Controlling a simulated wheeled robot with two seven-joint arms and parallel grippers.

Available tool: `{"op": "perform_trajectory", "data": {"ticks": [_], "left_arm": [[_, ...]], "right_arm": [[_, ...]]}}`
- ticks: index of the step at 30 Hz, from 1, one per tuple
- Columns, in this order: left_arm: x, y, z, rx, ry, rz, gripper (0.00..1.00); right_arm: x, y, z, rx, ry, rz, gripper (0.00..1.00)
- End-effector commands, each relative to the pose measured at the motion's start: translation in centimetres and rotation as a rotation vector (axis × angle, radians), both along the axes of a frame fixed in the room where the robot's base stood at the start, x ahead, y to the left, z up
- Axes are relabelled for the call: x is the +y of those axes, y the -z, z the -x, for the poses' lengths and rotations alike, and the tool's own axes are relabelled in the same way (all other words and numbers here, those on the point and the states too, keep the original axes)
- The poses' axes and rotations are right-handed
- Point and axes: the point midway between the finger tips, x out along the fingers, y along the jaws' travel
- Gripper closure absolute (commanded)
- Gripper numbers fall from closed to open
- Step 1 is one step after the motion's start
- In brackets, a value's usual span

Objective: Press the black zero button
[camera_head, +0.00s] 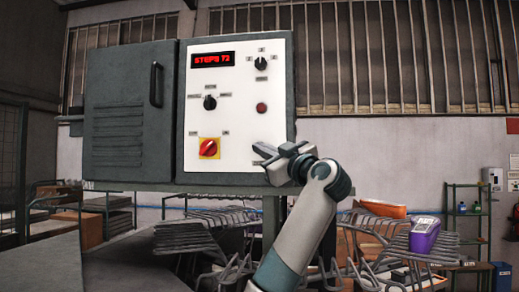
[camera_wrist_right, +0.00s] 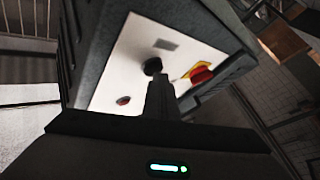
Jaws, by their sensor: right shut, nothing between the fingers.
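The white control panel (camera_head: 235,85) is on the front of a dark grey cabinet. In the head view my right gripper (camera_head: 261,155) is in front of the panel's lower right corner and hides what is behind it. In the wrist view a round black button (camera_wrist_right: 152,66) shows just beyond the closed fingertips (camera_wrist_right: 158,80) of my right gripper. The fingers overlap its near edge, and I cannot tell whether they touch it. A grey label (camera_wrist_right: 165,44) lies beyond the button. My right gripper is shut and empty. My left gripper is out of view.
Metal racks (camera_head: 190,238) and a purple box (camera_head: 424,236) stand below and behind.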

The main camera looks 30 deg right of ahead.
Motion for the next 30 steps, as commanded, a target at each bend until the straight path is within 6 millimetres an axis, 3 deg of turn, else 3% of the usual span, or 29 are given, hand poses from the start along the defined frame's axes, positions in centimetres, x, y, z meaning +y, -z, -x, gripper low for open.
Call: {"op": "perform_trajectory", "data": {"ticks": [20, 30], "left_arm": [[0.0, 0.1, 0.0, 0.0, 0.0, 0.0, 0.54], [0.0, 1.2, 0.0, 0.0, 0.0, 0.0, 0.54]], "right_arm": [[-0.2, 0.1, -0.3, 0.001, 0.0, 0.0, 1.0], [0.5, 0.3, 0.8, 0.0, 0.002, 0.0, 1.0]]}}
